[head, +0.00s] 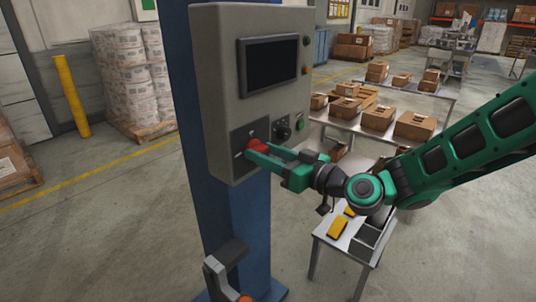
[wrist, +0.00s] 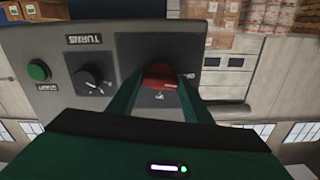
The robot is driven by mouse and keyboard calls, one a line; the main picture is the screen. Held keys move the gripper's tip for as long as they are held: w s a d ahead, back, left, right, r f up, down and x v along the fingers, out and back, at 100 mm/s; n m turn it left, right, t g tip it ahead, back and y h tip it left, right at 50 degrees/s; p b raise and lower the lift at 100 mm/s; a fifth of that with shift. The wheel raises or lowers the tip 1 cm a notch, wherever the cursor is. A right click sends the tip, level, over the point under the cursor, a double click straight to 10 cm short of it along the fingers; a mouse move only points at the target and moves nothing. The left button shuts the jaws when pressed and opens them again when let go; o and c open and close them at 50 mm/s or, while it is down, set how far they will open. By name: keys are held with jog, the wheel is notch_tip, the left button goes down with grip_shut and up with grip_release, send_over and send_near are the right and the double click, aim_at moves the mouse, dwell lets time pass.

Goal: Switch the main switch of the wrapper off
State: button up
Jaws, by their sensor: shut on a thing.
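The wrapper's grey control box (head: 219,95) is mounted on a blue column. Its red main switch (head: 257,146) sits on a dark plate at the lower left of the box face. My gripper (head: 261,153) is shut on the red switch, one finger on each side. In the wrist view, which is upside down, the red switch (wrist: 160,76) shows between the fingertips (wrist: 160,84). Small white marks stand on the plate around the switch, too small to read surely. The fingers partly hide the switch, and I cannot tell which mark it points to.
Beside the switch are a black rotary knob (head: 283,130) and a green button (head: 300,125). A dark screen (head: 270,64) is above. A small table (head: 330,238) with yellow items stands below my arm. Tables with cartons (head: 378,117) stand behind.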

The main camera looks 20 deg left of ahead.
jog(key=shift+f+n, duration=0.3)
jog(key=shift+n, duration=0.4)
jog(key=o, duration=1.1)
jog(key=shift+r, duration=0.15)
jog(key=shift+c, duration=0.2)
jog(key=v, duration=1.1)
jog(key=shift+w, duration=0.1)
